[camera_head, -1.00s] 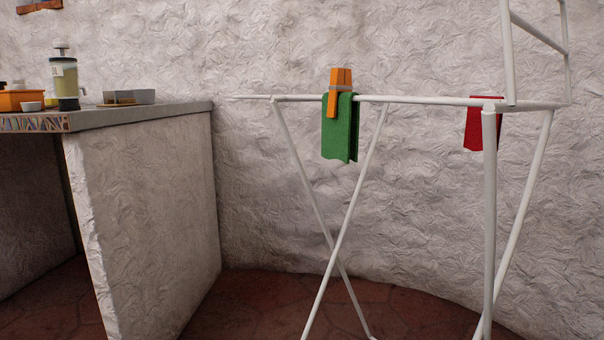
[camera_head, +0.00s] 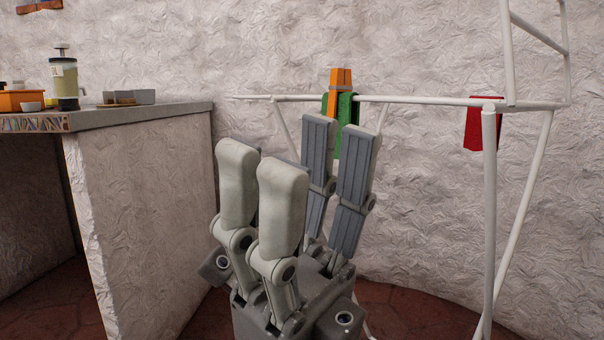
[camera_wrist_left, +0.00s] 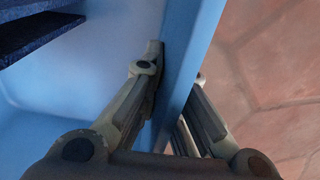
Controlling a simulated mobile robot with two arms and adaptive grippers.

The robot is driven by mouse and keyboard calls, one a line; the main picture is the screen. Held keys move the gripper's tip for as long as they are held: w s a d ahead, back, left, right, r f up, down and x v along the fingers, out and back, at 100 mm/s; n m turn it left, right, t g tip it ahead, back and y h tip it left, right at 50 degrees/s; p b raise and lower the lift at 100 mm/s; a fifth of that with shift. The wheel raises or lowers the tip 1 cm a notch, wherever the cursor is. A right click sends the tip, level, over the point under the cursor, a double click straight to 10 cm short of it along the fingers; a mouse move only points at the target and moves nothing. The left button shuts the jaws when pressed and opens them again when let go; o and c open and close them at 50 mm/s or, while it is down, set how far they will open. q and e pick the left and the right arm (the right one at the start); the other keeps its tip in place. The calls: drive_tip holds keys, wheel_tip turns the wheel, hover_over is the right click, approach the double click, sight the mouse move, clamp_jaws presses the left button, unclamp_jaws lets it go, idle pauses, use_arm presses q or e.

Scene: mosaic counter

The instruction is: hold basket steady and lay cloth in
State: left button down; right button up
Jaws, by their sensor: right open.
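A green cloth (camera_head: 345,110) hangs over the white rail of a drying rack, with an orange clothespin (camera_head: 340,80) on it. A red cloth (camera_head: 482,125) hangs further right. My right gripper (camera_head: 300,150) is open and empty, fingers pointing up, in front of the green cloth and hiding its lower part. In the left wrist view, my left gripper (camera_wrist_left: 178,65) has one finger on each side of the light blue basket's wall (camera_wrist_left: 188,50) and is shut on it. A dark blue thing (camera_wrist_left: 35,30) shows in the upper left there; I cannot tell what it is.
The white drying rack (camera_head: 420,101) stands before a rough white wall. At the left, a counter (camera_head: 150,113) bears a French press (camera_head: 65,82), an orange container (camera_head: 22,100) and a grey box (camera_head: 143,96). Reddish tiles (camera_wrist_left: 275,70) lie beside the basket.

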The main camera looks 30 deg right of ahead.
use_arm(q)
drive_tip(key=c, duration=1.6)
unclamp_jaws()
drive_tip(key=shift+o, duration=0.2)
wheel_tip(320, 180, up, 12)
drive_tip(key=shift+r, duration=0.1)
